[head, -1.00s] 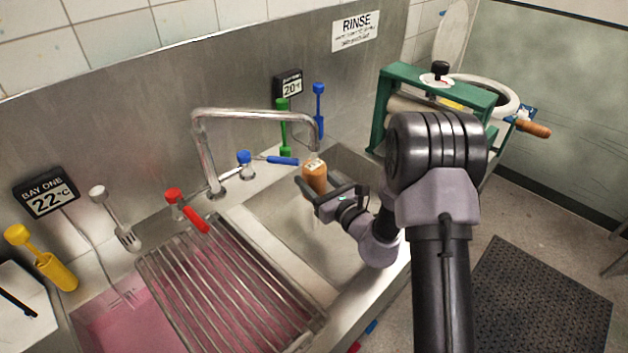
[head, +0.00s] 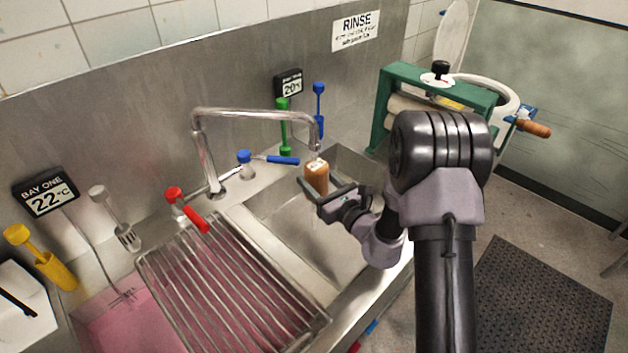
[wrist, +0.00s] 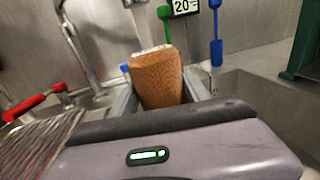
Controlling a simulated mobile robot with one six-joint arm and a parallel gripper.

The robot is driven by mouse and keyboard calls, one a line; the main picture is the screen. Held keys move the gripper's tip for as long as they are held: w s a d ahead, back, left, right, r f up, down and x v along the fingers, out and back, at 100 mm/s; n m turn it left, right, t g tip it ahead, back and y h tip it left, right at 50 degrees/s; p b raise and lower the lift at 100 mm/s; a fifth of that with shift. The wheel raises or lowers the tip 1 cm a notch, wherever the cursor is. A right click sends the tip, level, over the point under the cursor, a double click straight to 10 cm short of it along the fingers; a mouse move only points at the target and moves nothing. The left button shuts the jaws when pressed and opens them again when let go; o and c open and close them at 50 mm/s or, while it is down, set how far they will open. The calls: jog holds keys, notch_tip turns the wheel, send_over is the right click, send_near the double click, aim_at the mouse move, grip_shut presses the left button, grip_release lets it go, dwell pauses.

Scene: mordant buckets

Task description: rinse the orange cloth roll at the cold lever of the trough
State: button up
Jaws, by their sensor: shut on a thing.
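The orange cloth roll (head: 317,181) stands upright in my gripper (head: 325,192), over the right basin of the trough (head: 290,220). My gripper is shut on it. Its pale top is just below the mouth of the tap spout (head: 316,135). The wrist view shows the roll (wrist: 158,80) close up, brownish orange, between the fingers. The blue cold lever (head: 282,160) sticks out to the right of its blue-topped post. The red lever (head: 195,219) points toward the front right. I cannot clearly make out running water.
A slatted metal rack (head: 225,290) covers part of the pink left bay (head: 115,325). Green (head: 283,125) and blue (head: 319,110) brushes stand behind the basin. A green-framed wringer (head: 440,85) stands to the right.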

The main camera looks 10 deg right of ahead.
jog(key=s+d, duration=0.2)
jog(key=d, duration=0.1)
jog(key=shift+s+b, duration=0.15)
jog(key=shift+b, duration=0.25)
jog(key=shift+d, duration=0.15)
dwell(3.2)
jog(key=s+d+r, duration=0.3)
jog(key=s+d, duration=0.1)
jog(key=d, duration=0.2)
jog(key=shift+s+d+p, duration=0.15)
jog(key=shift+s+p, duration=0.2)
jog(key=shift+p, duration=0.05)
jog(key=w+a+r+m+t+h, duration=0.1)
jog(key=w+a+r+m+h, duration=0.1)
jog(key=a+r+m+h, duration=0.3)
jog(key=shift+w+a+t+h, duration=0.15)
jog(key=shift+a+t+h, duration=0.15)
jog(key=shift+a+h, duration=0.8)
